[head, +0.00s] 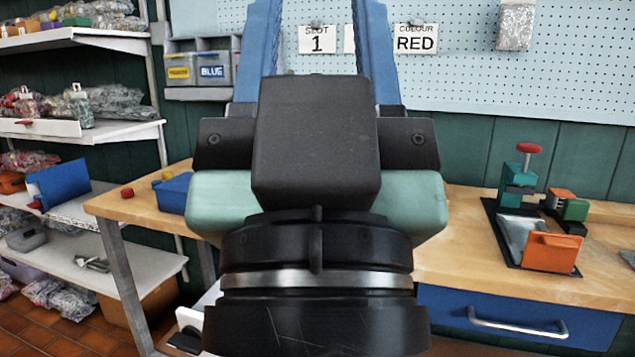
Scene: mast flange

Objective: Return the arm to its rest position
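My gripper (316,35) fills the middle of the head view, raised close to the camera and pointing away from it. Its two blue fingers stand wide apart, and the pegboard shows between them with nothing in the gap. The fingertips run up to or past the top edge of the picture, so their very ends are hidden. My black wrist (316,250) with a metal ring and pale green sides is below the fingers. It covers the middle of the workbench (455,225).
A black tray (492,222) with a red-knobbed green fixture (518,178) and an orange block (552,252) is on the bench's right. A blue drawer (455,308) is below. Cluttered shelves (100,140) stand left. Small bins (212,70) and cards reading SLOT 1 (317,40) and COLOUR RED (415,39) hang behind.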

